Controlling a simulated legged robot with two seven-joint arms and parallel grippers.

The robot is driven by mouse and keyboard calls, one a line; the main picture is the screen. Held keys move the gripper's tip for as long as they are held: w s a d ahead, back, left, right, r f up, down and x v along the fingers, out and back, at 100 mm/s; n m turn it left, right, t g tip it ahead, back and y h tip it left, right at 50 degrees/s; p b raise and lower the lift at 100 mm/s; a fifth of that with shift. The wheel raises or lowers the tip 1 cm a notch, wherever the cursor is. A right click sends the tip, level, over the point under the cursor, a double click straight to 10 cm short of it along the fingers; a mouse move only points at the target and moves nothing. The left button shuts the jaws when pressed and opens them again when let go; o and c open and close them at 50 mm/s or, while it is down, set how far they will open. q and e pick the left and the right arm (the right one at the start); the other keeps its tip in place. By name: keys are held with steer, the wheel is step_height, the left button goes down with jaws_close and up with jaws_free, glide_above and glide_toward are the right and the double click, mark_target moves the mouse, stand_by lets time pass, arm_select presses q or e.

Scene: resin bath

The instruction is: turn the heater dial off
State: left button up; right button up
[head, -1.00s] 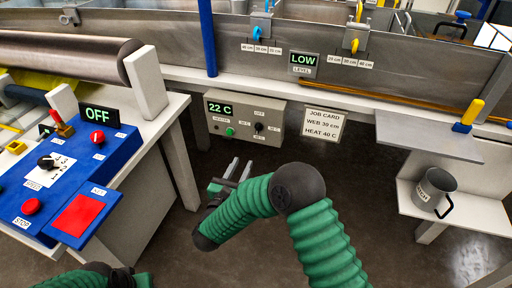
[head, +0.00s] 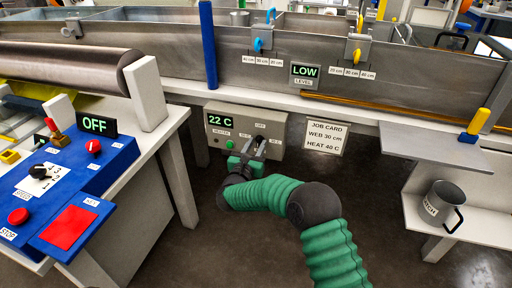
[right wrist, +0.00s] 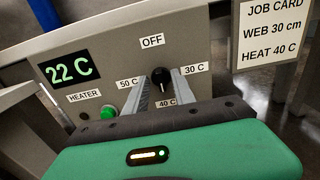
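The heater box (head: 275,122) is mounted below the bath's front rail, and its display (head: 220,121) reads 22 C. In the right wrist view the black dial (right wrist: 160,80) sits among the labels OFF above, 30 C right, 40 C below and 50 C left. The knob lies roughly upright; I cannot tell surely which end points. My right gripper (head: 254,143) is in front of the box, hiding the dial in the head view. In the right wrist view its two fingers (right wrist: 160,82) are apart, one on each side of the dial; contact is unclear. My left gripper is out of view.
A green button (right wrist: 108,112) sits left of the dial. The job card (head: 325,137) hangs to the right of the box. A blue control panel (head: 100,165) stands at left, and a shelf with a grey mug (head: 438,200) at right. The bath rail (head: 350,108) runs above.

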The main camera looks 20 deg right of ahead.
steer(key=shift+c, duration=0.3)
jaws_close()
